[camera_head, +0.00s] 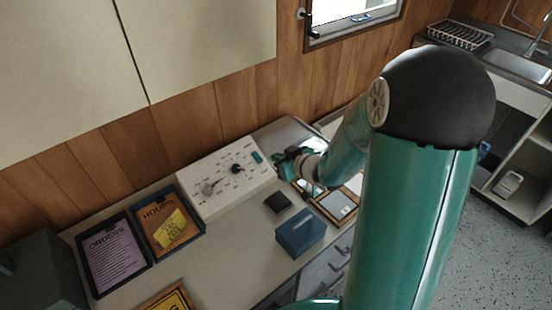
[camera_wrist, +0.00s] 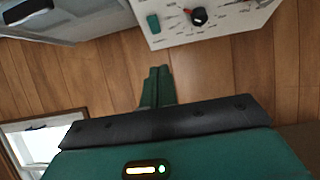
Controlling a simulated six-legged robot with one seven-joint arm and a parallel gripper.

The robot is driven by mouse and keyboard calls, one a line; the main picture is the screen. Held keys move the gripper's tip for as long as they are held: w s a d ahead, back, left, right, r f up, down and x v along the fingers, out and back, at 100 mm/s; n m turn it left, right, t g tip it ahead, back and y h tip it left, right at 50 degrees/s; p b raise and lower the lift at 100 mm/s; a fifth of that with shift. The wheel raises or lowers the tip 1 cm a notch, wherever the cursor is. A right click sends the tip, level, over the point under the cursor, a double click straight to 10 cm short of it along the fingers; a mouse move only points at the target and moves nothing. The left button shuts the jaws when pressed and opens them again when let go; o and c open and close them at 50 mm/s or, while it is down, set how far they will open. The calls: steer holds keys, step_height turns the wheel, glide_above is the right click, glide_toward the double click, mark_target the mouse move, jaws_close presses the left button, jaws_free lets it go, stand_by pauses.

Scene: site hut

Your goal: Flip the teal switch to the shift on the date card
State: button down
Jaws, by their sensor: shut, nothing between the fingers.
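A white control panel (camera_head: 223,189) stands on the counter against the wood wall. The teal switch (camera_head: 257,157) is at its upper right end; it also shows at the top of the wrist view (camera_wrist: 153,23), to the left of a black knob (camera_wrist: 198,16). Which way the switch is set is too small to tell. My gripper (camera_head: 281,165) is beside the panel's right end, and in the wrist view its fingers (camera_wrist: 157,72) are together, empty, below the switch with a visible gap. I cannot pick out a date card for certain; the small writing is unreadable.
A tray marked HOURS (camera_head: 146,218) holds a sheet and a yellow note (camera_head: 174,226). A tray marked ORDERS (camera_head: 80,262) is left of it. A blue box (camera_head: 300,233), a small dark block (camera_head: 277,203) and a framed item (camera_head: 338,204) lie in front of the panel.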

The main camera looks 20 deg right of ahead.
glide_above(258, 159)
steer(key=s+d, duration=0.1)
steer(key=s, duration=0.3)
steer(key=f, duration=0.4)
steer(key=shift+w+d, duration=0.1)
steer(key=shift+d, duration=0.1)
steer(key=shift+w+f, duration=0.25)
steer(key=shift+f, duration=0.95)
steer(key=shift+w+a+f, duration=0.15)
steer(key=shift+w+f, duration=0.1)
steer(key=shift+f, duration=0.3)
steer(key=shift+f, duration=0.15)
steer(key=shift+f, duration=0.35)
steer(key=shift+r, duration=0.15)
steer(key=shift+r, duration=0.7)
